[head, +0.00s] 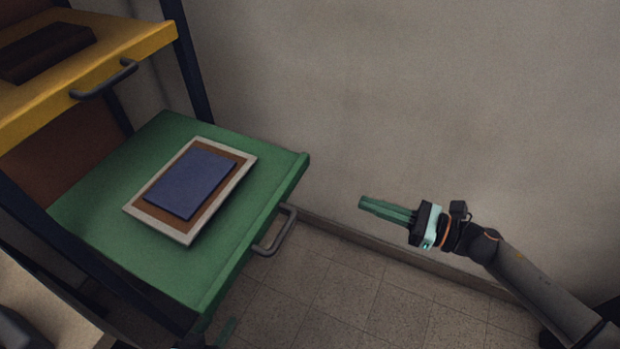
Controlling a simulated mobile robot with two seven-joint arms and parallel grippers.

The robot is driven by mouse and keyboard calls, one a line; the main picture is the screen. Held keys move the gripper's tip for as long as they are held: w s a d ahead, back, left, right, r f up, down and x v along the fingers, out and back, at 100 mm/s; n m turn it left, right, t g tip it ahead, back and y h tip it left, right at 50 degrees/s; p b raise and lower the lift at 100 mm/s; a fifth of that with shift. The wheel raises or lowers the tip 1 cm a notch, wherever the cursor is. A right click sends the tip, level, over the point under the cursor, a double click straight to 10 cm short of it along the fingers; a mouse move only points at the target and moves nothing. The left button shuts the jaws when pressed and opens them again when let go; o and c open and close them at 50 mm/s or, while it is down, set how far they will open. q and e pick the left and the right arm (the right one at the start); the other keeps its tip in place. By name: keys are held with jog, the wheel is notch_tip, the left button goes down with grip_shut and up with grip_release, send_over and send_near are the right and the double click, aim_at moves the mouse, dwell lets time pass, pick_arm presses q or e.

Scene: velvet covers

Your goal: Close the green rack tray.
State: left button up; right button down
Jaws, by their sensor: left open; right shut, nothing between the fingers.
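The green rack tray (110,215) is pulled out of the rack at the left of the head view. Its grey bar handle (277,232) sits on the front edge, facing right. A framed board with a blue panel (190,183) lies flat on the tray. My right gripper (364,203) is shut and empty, to the right of the handle and apart from it.
A yellow tray (140,42) with its own handle and a dark block (45,52) sits above the green one. Dark rack posts (192,75) stand at its sides. A plain wall (420,90) closes the back. The tiled floor (340,295) right of the tray is clear.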

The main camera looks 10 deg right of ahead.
aim_at(297, 178)
jog(key=p+x, duration=0.1)
jog(key=x, duration=1.1)
jog(key=shift+w+a, duration=0.15)
jog(key=shift+a, duration=0.1)
jog(key=shift+w+a, duration=0.2)
jog(key=shift+a, duration=0.05)
jog(key=shift+a, duration=0.1)
